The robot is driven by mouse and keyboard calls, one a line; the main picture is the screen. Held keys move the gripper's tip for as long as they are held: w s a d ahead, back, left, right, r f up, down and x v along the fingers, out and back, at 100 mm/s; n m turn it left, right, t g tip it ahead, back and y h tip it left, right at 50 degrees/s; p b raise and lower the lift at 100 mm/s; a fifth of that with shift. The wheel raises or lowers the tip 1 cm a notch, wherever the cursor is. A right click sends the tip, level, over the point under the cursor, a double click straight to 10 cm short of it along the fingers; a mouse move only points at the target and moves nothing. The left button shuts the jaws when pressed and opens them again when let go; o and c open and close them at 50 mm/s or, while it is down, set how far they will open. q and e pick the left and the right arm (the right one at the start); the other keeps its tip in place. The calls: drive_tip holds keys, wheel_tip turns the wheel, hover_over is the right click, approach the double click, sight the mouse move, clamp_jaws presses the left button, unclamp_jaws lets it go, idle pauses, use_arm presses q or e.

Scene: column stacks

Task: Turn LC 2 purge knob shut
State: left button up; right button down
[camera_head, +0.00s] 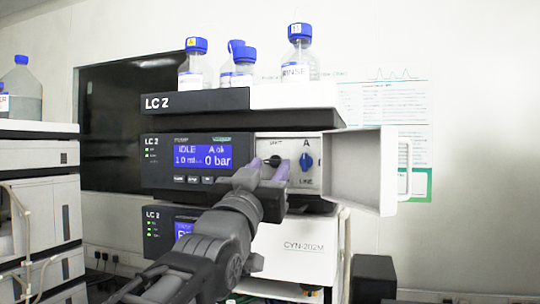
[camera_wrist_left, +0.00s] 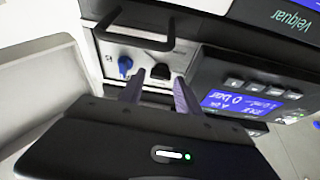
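The black purge knob (camera_head: 274,160) sits on the white panel of the upper LC 2 pump module (camera_head: 160,140), under a small label that seems to read SHUT. In the left wrist view the knob (camera_wrist_left: 160,72) shows as a dark shape between my fingertips. My left gripper (camera_head: 269,167) is open, with one purple-grey finger on each side of the knob. In the left wrist view the gripper (camera_wrist_left: 159,82) shows a gap around the knob; I cannot tell whether the fingers touch it. The knob's exact angle is partly hidden. My right gripper is out of view.
A blue selector knob (camera_head: 306,162), marked A and LINE, is close to the right of the purge knob. An open panel door (camera_head: 360,170) stands to its right. Blue-capped bottles (camera_head: 300,60) stand on top. The screen (camera_head: 203,156) reads IDLE and 0 bar.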

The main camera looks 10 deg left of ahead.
use_arm(q)
drive_tip(key=shift+w+r, duration=0.2)
drive_tip(key=shift+w, duration=0.4)
drive_tip(key=shift+c, duration=0.2)
clamp_jaws()
